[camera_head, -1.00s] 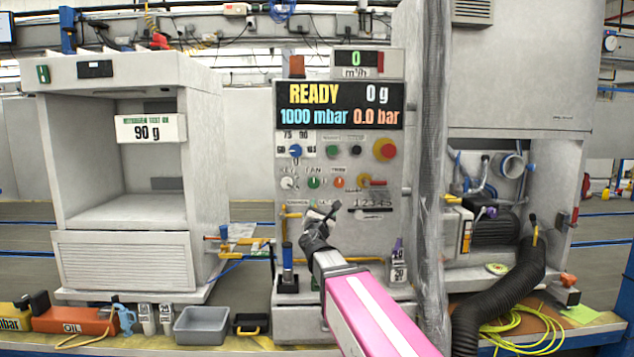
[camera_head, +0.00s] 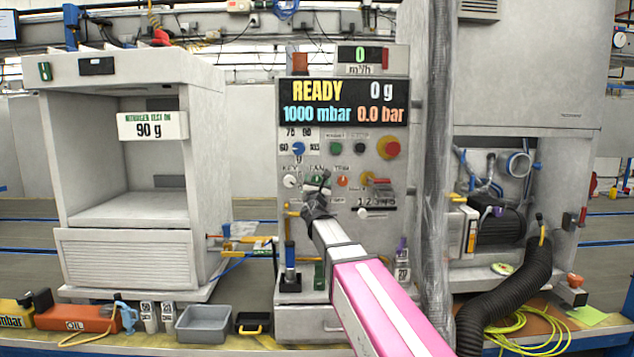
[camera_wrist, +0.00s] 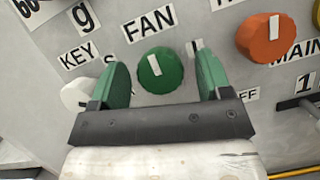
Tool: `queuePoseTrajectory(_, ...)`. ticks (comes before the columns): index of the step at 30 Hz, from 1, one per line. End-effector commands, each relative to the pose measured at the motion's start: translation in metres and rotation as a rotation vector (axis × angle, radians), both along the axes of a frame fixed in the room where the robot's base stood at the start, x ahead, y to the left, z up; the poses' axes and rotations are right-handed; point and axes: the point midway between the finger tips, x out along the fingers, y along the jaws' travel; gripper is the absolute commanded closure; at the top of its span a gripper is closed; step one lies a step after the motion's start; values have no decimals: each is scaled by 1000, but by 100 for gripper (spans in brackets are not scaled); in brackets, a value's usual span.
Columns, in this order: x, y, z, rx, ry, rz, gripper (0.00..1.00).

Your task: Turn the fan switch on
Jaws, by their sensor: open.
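The fan switch (camera_wrist: 160,70) is a round green knob with a white pointer mark, under a FAN label (camera_wrist: 150,22) in the wrist view. Its pointer stands roughly upright, with a slight tilt. My gripper (camera_wrist: 162,85) is open, with one green finger on each side of the knob and a gap between each finger and it. In the head view my gripper (camera_head: 318,188) is in front of the control panel (camera_head: 300,225) and mostly hides the fan switch. I cannot tell how far the fingertips are from the panel face.
A white key knob (camera_wrist: 76,94) is close to the left finger. An orange knob (camera_wrist: 265,38) is to the right. In the head view, a blue knob (camera_head: 298,149) and a red button (camera_head: 388,147) are above. A grey hose (camera_head: 433,180) hangs to the right.

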Motion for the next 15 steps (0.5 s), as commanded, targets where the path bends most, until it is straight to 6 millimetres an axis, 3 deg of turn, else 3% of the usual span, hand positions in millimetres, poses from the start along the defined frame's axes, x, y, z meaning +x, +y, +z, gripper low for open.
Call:
queuePoseTrajectory(3, 14, -1, 5, 0, 1, 0, 29)
queuePoseTrajectory(12, 16, -1, 6, 1, 1, 1, 29)
queuePoseTrajectory(13, 16, -1, 6, 1, 1, 1, 32)
queuePoseTrajectory(15, 15, -1, 6, 1, 1, 1, 55)
